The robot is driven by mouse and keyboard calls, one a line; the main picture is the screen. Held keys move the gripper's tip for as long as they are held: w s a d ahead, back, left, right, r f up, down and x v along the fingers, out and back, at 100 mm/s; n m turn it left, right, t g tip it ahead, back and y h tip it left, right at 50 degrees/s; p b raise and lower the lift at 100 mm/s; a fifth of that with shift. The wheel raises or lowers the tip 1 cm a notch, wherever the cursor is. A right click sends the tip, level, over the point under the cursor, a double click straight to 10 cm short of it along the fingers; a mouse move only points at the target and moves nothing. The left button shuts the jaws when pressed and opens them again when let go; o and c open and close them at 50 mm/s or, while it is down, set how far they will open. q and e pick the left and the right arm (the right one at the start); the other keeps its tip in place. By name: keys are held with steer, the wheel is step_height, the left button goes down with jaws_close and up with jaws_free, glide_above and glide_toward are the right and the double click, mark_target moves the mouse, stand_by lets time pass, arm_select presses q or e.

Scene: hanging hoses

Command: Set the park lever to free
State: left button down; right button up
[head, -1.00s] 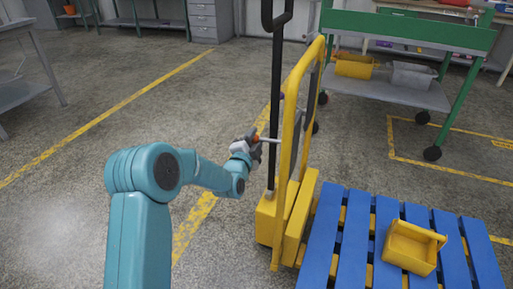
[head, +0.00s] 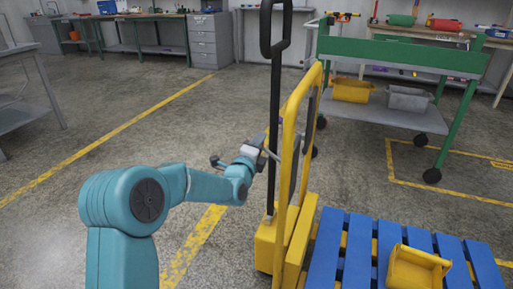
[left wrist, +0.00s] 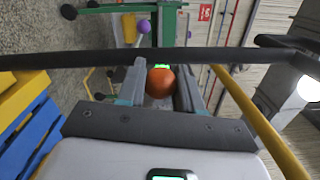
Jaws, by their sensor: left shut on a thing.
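The park lever is a thin grey rod (head: 272,154) on the side of the yellow lift truck (head: 288,170). Its orange ball knob (left wrist: 160,81) sits between my left gripper's fingers in the left wrist view. My left gripper (head: 261,143) is shut on this knob, beside the truck's black upright handle (head: 277,80). In the head view the fingers hide the knob. The rod slopes down to the right from the fingers to the yellow frame. No marking for free is readable. My right gripper is not in view.
A blue pallet (head: 358,250) with a yellow bin (head: 415,268) lies right of the truck. A green cart (head: 405,55) stands behind it. A purple knob (left wrist: 143,26) shows beyond the gripper. Floor to the left is open.

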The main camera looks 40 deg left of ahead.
arm_select(q)
steer(key=shift+r, duration=0.25)
steer(key=c, duration=0.8)
jaws_free()
steer(key=shift+w+d, duration=0.1)
steer(key=shift+o, duration=0.2)
steer(key=shift+f, duration=0.1)
steer(key=p+v, duration=0.2)
steer(key=v, duration=1.4)
steer(key=shift+s, duration=0.25)
